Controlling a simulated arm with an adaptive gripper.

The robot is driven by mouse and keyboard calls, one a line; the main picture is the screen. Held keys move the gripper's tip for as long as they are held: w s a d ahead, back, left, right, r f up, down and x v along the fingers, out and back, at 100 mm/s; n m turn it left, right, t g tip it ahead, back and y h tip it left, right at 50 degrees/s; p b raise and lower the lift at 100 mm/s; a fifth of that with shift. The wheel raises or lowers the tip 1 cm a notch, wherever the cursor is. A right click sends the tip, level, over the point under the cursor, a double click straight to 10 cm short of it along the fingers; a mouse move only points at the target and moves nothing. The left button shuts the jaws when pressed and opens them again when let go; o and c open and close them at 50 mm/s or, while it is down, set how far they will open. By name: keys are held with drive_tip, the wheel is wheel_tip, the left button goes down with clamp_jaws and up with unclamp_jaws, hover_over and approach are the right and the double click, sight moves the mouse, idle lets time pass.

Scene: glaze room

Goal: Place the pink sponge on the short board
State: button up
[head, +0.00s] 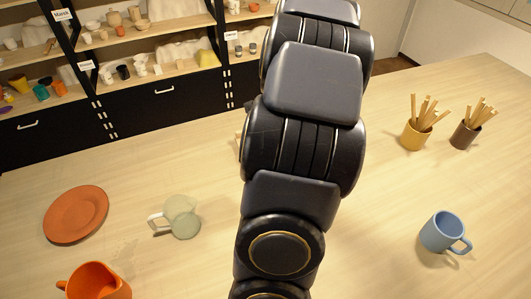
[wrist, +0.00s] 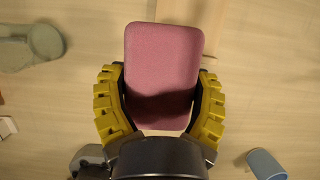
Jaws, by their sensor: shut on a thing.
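The pink sponge (wrist: 162,55) is a rounded block, upright in the wrist picture between the two yellow ribbed fingers of my gripper (wrist: 160,80). The fingers are shut on its sides, and a dark shadow falls across its lower part. A pale wooden piece (wrist: 210,14) shows behind the sponge's far end at the top of the wrist view, partly hidden by it. I cannot tell whether it is the short board. In the head view my arm hides the gripper and the sponge; only a bit of pale wood (head: 239,141) shows at the arm's left edge.
A pale green mug (head: 181,216), an orange plate (head: 76,214) and an orange mug (head: 97,282) stand left of my arm. A blue mug (head: 442,231) and two stick-filled cups, yellow (head: 416,137) and brown (head: 464,136), stand right. The tabletop between them is clear.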

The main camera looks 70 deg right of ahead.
drive_tip(key=w+d+f, duration=0.1)
drive_tip(key=d+f, duration=0.2)
drive_tip(key=d, duration=0.1)
drive_tip(key=w+d+f, duration=0.2)
drive_tip(key=d, duration=0.2)
drive_tip(key=w+d+f, duration=0.1)
drive_tip(key=d+f, duration=0.2)
drive_tip(key=d, duration=0.1)
drive_tip(key=shift+w+f, duration=0.35)
drive_tip(key=shift+w+d+f, duration=0.15)
drive_tip(key=shift+d+f, duration=0.3)
drive_tip(key=shift+f, duration=1.6)
drive_tip(key=shift+f, duration=0.15)
drive_tip(key=o, duration=1)
